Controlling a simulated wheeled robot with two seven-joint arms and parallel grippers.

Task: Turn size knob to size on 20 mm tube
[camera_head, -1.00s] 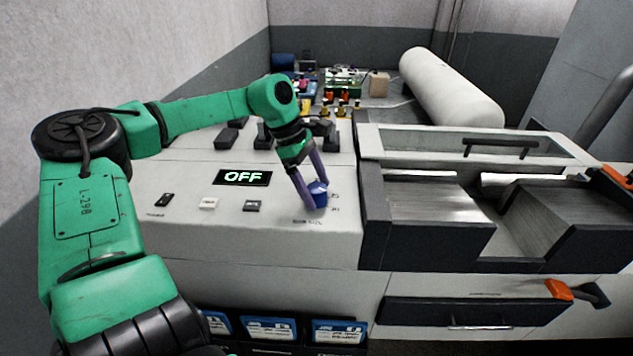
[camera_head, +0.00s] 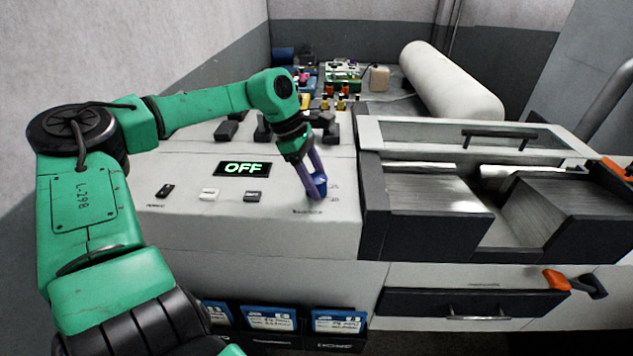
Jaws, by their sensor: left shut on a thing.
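The size knob (camera_head: 321,185) is blue and sits at the right end of the white control panel (camera_head: 185,222). Small size marks are printed beside it, too small to read. My left gripper (camera_head: 315,186) is shut on the knob, with its purple fingers reaching down from above. The fingers hide part of the knob, and I cannot tell which mark it points to. My right gripper is not in view.
Small switches (camera_head: 209,195) lie left of the knob. Dark blocks (camera_head: 262,130) stand behind the panel. Right of it is a machine bay (camera_head: 440,200) with a clear cover.

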